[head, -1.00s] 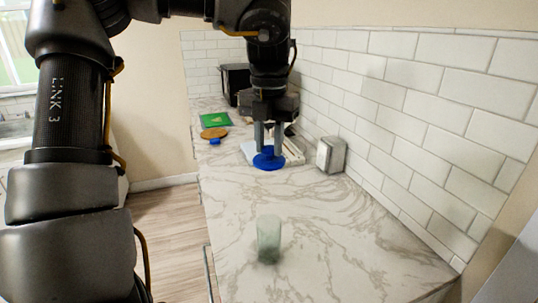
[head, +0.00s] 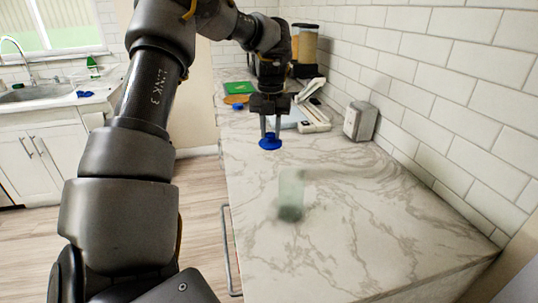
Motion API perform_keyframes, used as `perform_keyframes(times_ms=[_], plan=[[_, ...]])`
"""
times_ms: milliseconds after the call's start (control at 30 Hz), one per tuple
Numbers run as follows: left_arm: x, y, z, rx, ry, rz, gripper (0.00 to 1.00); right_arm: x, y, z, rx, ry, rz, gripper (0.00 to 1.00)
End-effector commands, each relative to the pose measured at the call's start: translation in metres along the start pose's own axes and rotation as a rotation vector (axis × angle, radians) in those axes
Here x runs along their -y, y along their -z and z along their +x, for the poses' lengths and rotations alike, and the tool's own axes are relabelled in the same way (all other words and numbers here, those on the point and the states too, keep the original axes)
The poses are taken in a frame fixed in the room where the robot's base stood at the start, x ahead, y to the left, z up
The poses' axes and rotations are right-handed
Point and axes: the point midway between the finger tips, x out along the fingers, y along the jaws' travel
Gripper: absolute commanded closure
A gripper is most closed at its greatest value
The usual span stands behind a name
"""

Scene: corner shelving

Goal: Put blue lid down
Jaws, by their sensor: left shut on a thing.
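The blue lid (head: 270,143) is a small round blue piece in the head view, near the left middle of the marble counter. My left gripper (head: 270,128) points down with its two fingers on the lid, shut on it. Whether the lid touches the counter or hangs just above it is hard to tell. My right gripper is not in view.
A translucent greenish cup (head: 290,193) stands on the marble counter (head: 350,235) in front. A grey metal box (head: 360,121) stands by the tiled wall. Behind lie a white tray-like object (head: 313,117), a green item (head: 238,88) and a brown round board (head: 237,99). The counter's front right is clear.

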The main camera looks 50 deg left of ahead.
Motion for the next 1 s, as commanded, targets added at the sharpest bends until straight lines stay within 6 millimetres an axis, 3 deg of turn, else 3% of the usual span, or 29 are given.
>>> perform_keyframes(times_ms=[233, 533, 867, 1000], plan=[[-0.006, -0.006, 0.009, -0.001, 0.000, -0.010, 0.95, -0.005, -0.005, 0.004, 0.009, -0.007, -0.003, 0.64], [-0.007, -0.005, 0.059, -0.004, -0.001, -0.009, 0.95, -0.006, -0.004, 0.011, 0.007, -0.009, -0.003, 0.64], [-0.006, -0.006, 0.074, -0.001, 0.000, -0.009, 0.95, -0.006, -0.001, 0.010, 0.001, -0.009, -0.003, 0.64], [-0.007, -0.005, 0.092, -0.004, -0.002, -0.010, 0.95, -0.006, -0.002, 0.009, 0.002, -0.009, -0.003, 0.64]])
